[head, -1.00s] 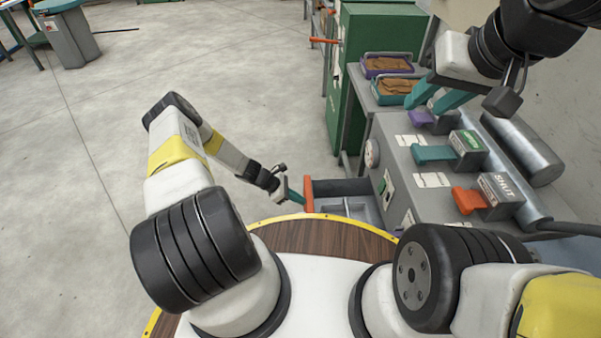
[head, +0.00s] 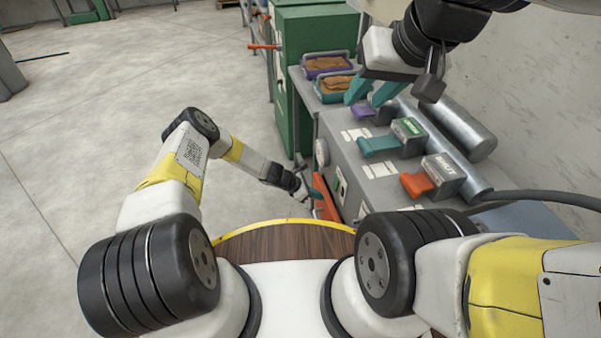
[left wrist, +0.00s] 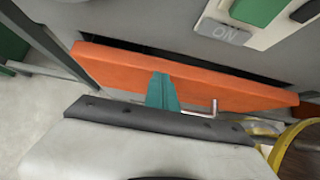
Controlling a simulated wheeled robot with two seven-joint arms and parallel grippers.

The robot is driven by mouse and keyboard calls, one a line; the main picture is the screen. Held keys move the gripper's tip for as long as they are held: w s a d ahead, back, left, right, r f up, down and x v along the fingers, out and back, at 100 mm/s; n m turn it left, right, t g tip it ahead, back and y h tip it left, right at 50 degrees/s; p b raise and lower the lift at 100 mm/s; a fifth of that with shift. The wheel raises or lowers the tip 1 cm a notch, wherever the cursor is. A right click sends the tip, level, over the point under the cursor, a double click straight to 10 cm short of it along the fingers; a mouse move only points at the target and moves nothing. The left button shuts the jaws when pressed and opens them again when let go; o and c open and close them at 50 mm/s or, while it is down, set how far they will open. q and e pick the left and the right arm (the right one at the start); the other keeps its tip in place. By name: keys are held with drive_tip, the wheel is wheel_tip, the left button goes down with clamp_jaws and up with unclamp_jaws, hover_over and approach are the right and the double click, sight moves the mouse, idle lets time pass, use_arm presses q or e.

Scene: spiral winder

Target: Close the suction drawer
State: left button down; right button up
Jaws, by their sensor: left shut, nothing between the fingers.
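The suction drawer's orange front panel (head: 328,208) is low on the side of the grey machine, partly hidden by my left gripper. In the left wrist view the orange front (left wrist: 225,88) spans the picture close to the grey machine face, with a dark gap along its top edge. My left gripper (head: 316,188) is shut and empty, its teal fingertips (left wrist: 162,88) against or very near the panel's outer face; I cannot tell contact for sure. My right gripper (head: 373,91) is open and empty above the machine's top, near the purple lever.
The grey machine (head: 345,150) carries a purple lever (head: 364,110), a teal lever (head: 378,145) and an orange lever (head: 416,184). Purple and teal bins (head: 326,66) stand behind it, beside a green cabinet (head: 312,55).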

use_arm(q)
drive_tip(key=shift+w+d, duration=0.2)
drive_tip(key=shift+d, duration=0.9)
drive_tip(key=shift+d+r, duration=0.1)
